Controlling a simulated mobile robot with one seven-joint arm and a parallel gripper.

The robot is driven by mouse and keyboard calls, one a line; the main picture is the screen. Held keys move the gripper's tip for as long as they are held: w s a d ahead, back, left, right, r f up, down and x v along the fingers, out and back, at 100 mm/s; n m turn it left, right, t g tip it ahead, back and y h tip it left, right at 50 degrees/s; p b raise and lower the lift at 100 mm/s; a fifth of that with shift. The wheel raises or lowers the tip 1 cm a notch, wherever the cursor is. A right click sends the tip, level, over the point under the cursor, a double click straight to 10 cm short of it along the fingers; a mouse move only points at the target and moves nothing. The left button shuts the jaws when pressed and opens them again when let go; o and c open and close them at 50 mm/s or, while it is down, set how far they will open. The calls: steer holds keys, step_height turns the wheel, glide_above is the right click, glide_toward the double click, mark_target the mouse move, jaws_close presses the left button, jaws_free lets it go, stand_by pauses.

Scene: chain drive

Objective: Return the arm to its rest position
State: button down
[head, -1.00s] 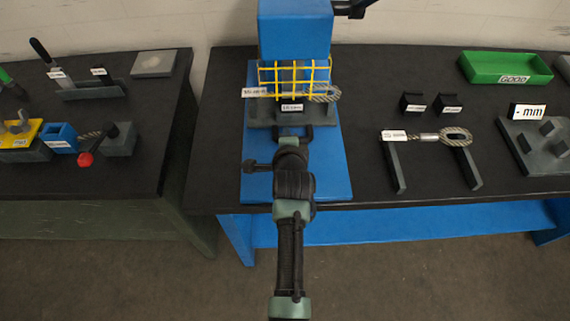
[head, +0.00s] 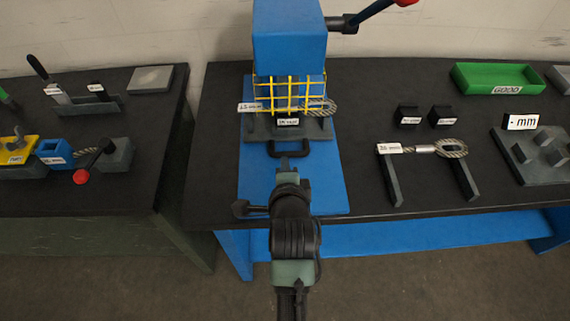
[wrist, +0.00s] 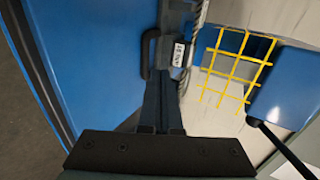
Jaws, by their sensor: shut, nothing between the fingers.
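My gripper (head: 285,166) is shut and empty in front of the blue press (head: 290,38). Its fingertips are just on the near side of the black handle (head: 303,150) of the grey die block (head: 262,131). The wrist view shows the closed fingers (wrist: 162,78) beside that handle (wrist: 147,55); I cannot tell the exact gap. My arm reaches forward over the table's front edge. A labelled rope piece (head: 318,108) lies at the die block, behind the yellow guard (head: 290,94).
A lever with a red knob (head: 405,2) sticks out from the press. A second rope with an eye (head: 450,148) rests on two black bars to the right. A green tray (head: 497,77) stands behind it. A second table (head: 120,185) with tools is at the left.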

stand_by(0.3)
step_height(320, 180, up, 32)
steer(key=w+a+n+t, duration=0.1)
steer(key=w+n+t, duration=0.2)
steer(key=n+t, duration=0.55)
steer(key=s+r+n+t, duration=0.2)
steer(key=s+r, duration=0.3)
steer(key=r, duration=0.3)
steer(key=s+r+n+t, duration=0.2)
steer(key=s+r+n, duration=0.2)
steer(key=r, duration=0.5)
steer(key=s+a+r+n+t, duration=0.1)
steer(key=s+r+n+t, duration=0.2)
steer(key=s+r, duration=0.3)
step_height(320, 180, up, 2)
steer(key=shift+s+r, duration=0.15)
steer(key=shift+s, duration=0.25)
